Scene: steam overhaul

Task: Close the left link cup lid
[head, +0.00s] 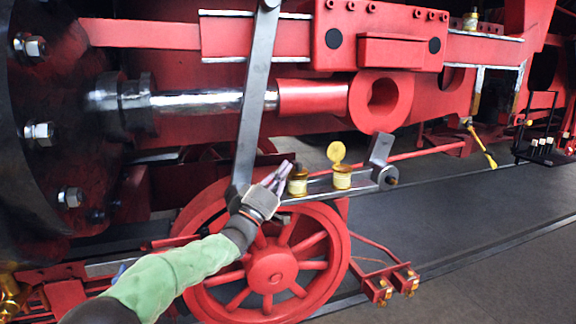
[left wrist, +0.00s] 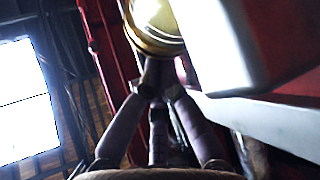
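The left link cup (head: 298,184) is a small brass cup with a pale label, upright on the grey link bar. No raised disc shows above it, but its top is small and partly beside my fingers, so I cannot make out its lid clearly. My left gripper (head: 283,171) is just left of this cup, fingers pointing up and right, tips close together and apparently empty. In the left wrist view the fingertips (left wrist: 162,78) converge just below a round brass-rimmed cup (left wrist: 158,28); contact is unclear. My right gripper is not in view.
A second brass cup (head: 342,179) stands to the right on the link bar, its round yellow lid (head: 336,152) standing up. A steel rod (head: 254,100) rises close to my left wrist. The red wheel (head: 270,265) is below. Open floor (head: 470,215) lies to the right.

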